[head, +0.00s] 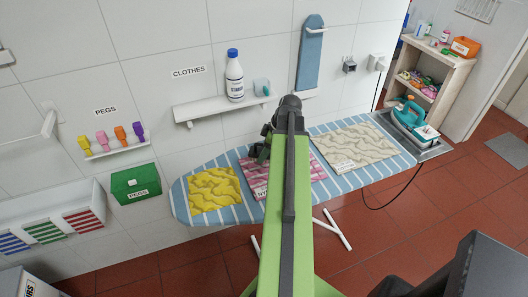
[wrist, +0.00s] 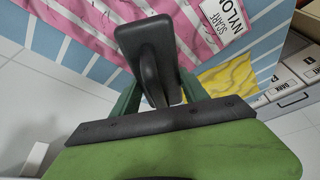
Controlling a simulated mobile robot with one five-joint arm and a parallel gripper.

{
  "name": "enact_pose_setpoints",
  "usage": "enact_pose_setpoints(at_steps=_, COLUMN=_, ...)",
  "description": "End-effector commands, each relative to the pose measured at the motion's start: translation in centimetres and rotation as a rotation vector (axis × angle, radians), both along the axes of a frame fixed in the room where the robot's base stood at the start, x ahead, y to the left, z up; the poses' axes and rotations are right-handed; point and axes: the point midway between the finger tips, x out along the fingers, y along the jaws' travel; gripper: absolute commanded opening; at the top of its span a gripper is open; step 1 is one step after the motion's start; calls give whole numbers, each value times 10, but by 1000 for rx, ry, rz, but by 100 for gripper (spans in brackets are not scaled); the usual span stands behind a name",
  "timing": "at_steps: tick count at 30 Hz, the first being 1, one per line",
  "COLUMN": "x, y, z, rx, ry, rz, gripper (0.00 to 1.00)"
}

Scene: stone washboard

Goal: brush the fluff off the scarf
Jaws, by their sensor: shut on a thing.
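The scarf (head: 256,181) is a pink cloth with wavy pale streaks, lying flat on the striped ironing board (head: 184,206), partly hidden by my arm. In the wrist view the scarf (wrist: 85,17) shows a label reading "SCARF NYLON" (wrist: 225,14). My gripper (wrist: 158,100) is shut on a black brush (wrist: 145,42) with a flat, rounded head and a narrow handle. The brush overlaps the scarf in the wrist view; I cannot tell whether they touch. In the head view my gripper (head: 266,143) is small and dark over the board. I cannot make out separate fluff.
A yellow cloth (head: 214,189) lies left of the scarf and a beige cloth (head: 352,148) right of it. A teal iron (head: 411,117) stands at the board's right end. A shelf (head: 211,108) with a white bottle (head: 235,77) is on the wall behind.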

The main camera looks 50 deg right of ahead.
Motion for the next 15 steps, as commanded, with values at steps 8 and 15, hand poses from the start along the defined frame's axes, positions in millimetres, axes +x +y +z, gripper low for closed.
enact_pose_setpoints(at_steps=8, x=0, y=0, z=15, rx=0, ry=0, rz=0, gripper=0)
enact_pose_setpoints(at_steps=15, x=0, y=0, z=21, rx=0, ry=0, rz=0, gripper=0)
